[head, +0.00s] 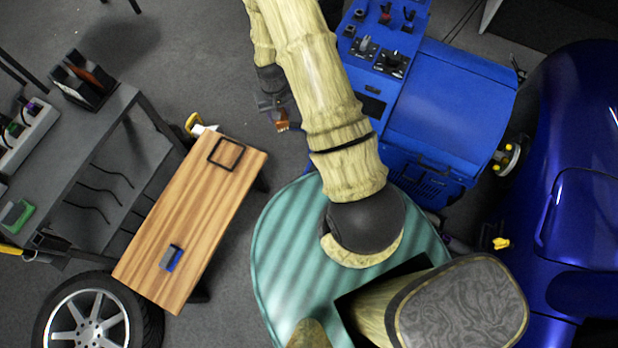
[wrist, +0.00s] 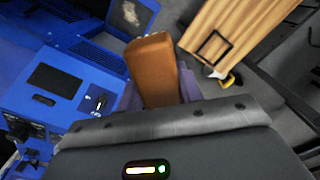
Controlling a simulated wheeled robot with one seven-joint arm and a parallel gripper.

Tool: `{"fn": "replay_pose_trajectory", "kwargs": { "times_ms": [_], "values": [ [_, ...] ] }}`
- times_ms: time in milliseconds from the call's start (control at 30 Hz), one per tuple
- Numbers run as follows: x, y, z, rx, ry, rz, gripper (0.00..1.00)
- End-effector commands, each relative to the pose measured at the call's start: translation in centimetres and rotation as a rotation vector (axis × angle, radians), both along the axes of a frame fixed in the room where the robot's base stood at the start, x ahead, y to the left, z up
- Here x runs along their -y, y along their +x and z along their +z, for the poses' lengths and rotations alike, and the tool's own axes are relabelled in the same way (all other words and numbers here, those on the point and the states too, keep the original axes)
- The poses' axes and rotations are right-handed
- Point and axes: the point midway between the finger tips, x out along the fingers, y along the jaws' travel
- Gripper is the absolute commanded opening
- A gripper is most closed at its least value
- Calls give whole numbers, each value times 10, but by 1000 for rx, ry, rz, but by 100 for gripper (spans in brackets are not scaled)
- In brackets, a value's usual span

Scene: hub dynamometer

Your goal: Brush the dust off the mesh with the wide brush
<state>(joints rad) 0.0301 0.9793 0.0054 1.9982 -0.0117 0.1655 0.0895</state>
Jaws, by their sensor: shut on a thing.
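My gripper (head: 272,103) is shut on the wide brush (head: 283,126), a brown block that sticks out from between the jaws. In the wrist view the brush (wrist: 155,70) points away from my gripper (wrist: 160,98), with a ragged far edge that may be bristles. Beyond it, on the blue machine, a dark mesh panel (wrist: 125,14) carries a pale grey dust patch. The brush is apart from the mesh in the picture; I cannot tell the depth between them. In the head view my arm hides that side of the machine.
The blue machine (head: 450,110) stands right of my gripper, near a blue car (head: 580,200). A wooden bench (head: 215,205) at left bears a black square outline (head: 226,153) and a small blue-grey item (head: 171,257). A grey shelf (head: 75,150) and a wheel (head: 90,320) stand farther left.

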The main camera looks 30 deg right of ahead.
Motion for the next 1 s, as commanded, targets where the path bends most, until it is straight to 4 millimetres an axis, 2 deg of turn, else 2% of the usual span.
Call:
{"fn": "replay_pose_trajectory", "kwargs": {
  "times_ms": [33,1000],
  "values": [
    [2,0,-25,0,0,-18,18],
    [39,-4,-260,1,3,-332,18]
  ]
}}
